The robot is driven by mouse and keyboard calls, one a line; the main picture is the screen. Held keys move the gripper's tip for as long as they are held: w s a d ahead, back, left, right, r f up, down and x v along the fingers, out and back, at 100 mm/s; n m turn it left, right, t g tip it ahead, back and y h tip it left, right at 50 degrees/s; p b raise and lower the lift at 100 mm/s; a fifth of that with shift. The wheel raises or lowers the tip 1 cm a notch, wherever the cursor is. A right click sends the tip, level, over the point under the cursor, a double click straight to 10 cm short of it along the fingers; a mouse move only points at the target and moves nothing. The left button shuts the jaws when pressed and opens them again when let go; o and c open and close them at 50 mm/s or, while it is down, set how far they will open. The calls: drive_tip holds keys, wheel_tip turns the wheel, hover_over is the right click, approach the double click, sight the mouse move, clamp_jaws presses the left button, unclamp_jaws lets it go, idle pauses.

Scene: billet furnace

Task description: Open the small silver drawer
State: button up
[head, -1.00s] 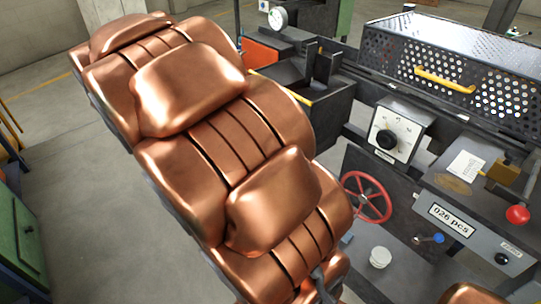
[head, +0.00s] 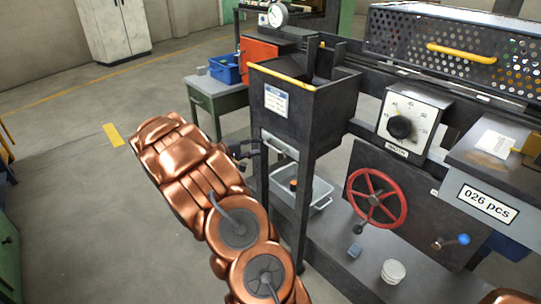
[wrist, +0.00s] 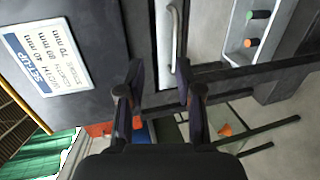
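The small silver drawer (head: 280,146) is set low in the dark cabinet, under the box with the yellow edge. In the wrist view its pale front (wrist: 163,72) and bar handle (wrist: 175,38) appear upright in the sideways picture. My gripper (head: 247,150) is at the cabinet's left side in the head view, close to the drawer. In the wrist view my gripper (wrist: 160,80) is open and empty, with its two dark fingers on either side of the drawer front. I cannot tell how far the fingertips are from the handle.
The dark cabinet (head: 325,108) has a setup label. A red handwheel (head: 376,199) and dial box (head: 410,121) are right. A green table (head: 219,99) with a blue bin (head: 225,69) stands behind.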

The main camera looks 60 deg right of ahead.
sight(270, 146)
drive_tip(key=shift+h, duration=0.3)
drive_tip(key=shift+s+d+f, duration=0.1)
drive_tip(key=shift+d+f, duration=0.65)
drive_tip(key=shift+d, duration=0.75)
drive_tip(key=shift+s+d+f, duration=0.1)
drive_tip(key=shift+d+f, duration=0.6)
drive_tip(key=shift+d, duration=0.75)
drive_tip(key=shift+s+d+f, duration=0.1)
drive_tip(key=shift+d+f, duration=0.65)
drive_tip(key=shift+d, duration=0.75)
drive_tip(key=shift+c, duration=0.2)
drive_tip(key=shift+w, duration=0.1)
clamp_jaws()
